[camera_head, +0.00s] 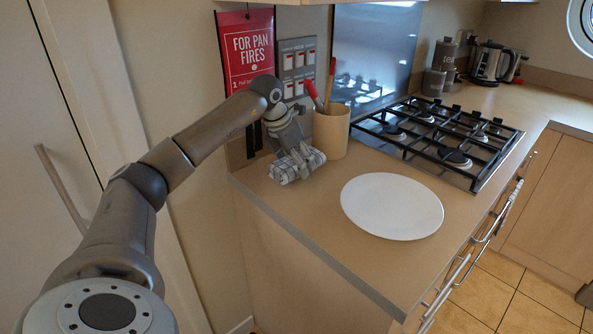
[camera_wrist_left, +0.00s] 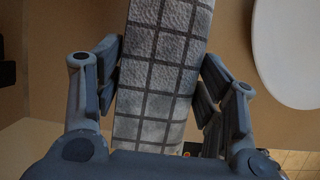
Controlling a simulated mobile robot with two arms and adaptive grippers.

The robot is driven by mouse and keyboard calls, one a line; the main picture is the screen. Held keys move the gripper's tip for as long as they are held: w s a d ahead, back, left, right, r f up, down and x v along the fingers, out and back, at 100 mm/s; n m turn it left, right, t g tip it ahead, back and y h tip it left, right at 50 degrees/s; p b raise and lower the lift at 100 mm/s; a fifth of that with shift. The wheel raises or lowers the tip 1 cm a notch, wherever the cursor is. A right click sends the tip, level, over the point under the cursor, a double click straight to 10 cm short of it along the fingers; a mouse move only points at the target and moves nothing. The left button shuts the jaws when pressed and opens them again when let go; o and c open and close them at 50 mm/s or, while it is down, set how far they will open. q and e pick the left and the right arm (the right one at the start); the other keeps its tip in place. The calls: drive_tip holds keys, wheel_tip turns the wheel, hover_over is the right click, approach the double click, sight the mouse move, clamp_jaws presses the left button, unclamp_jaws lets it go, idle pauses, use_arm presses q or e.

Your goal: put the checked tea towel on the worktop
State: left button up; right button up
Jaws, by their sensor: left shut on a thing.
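The checked tea towel (camera_head: 297,164) is grey-white with dark grid lines. In the head view it is at the left end of the worktop (camera_head: 320,207), just in front of the utensil pot. It appears to touch the worktop, but I cannot tell whether it rests fully on it. My left gripper (camera_head: 289,143) is above it and shut on it. In the left wrist view the towel (camera_wrist_left: 160,75) fills the space between the two fingers of my left gripper (camera_wrist_left: 160,90). My right gripper is not in view.
A white plate (camera_head: 392,206) lies on the worktop to the right of the towel. A tan utensil pot (camera_head: 331,131) stands close behind my left gripper. A gas hob (camera_head: 440,137) is further right. The worktop's front left corner is clear. A red fire-blanket pack (camera_head: 248,52) hangs on the wall.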

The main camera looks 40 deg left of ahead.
sight(296, 183)
use_arm(q)
drive_tip(key=shift+w+a+f, duration=0.4)
drive_tip(key=shift+a+f, duration=0.05)
drive_tip(key=shift+f, duration=0.25)
drive_tip(key=shift+f+p, duration=0.4)
drive_tip(key=shift+f, duration=1.2)
drive_tip(key=shift+f, duration=0.1)
drive_tip(key=o, duration=0.9)
drive_tip(key=shift+f, duration=0.1)
drive_tip(key=v, duration=1.2)
drive_tip(key=shift+b, duration=0.3)
